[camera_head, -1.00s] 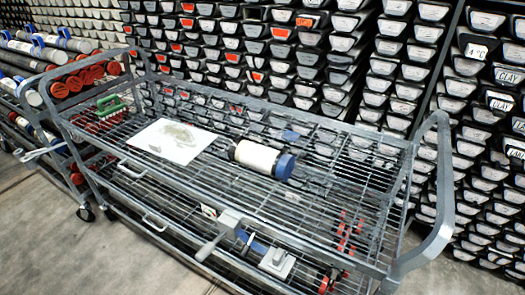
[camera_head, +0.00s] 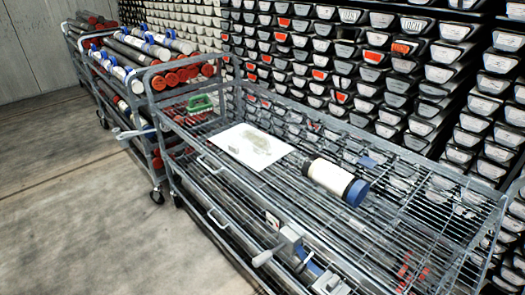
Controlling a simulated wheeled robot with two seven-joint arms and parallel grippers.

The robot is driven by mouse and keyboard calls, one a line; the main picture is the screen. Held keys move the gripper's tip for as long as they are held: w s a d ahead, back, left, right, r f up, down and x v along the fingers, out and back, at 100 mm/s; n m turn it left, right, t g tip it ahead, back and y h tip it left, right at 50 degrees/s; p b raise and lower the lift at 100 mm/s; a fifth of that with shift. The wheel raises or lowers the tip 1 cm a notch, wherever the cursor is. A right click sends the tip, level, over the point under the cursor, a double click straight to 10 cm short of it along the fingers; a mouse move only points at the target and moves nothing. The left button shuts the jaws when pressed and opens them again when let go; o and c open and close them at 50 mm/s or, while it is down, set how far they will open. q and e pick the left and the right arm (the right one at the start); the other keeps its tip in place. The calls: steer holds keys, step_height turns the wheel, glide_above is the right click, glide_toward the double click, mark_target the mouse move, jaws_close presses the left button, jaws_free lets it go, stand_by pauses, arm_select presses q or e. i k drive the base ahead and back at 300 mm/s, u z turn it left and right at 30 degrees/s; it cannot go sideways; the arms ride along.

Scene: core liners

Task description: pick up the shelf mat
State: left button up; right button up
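A flat white sheet with a grey-green smudge, which looks like the shelf mat (camera_head: 249,146), lies on the wire top shelf of the near cart (camera_head: 215,212). It is left of the middle of that shelf, and nothing covers it. Neither of my grippers is in view.
Carts with capped tubes (camera_head: 142,52) stand beyond. Racked core liners (camera_head: 400,70) line the back. Floor (camera_head: 70,215) is clear at left.

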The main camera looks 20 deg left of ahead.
mark_target(250, 141)
steer(key=u, duration=2.2)
steer(key=i, duration=4)
steer(key=z, duration=2.75)
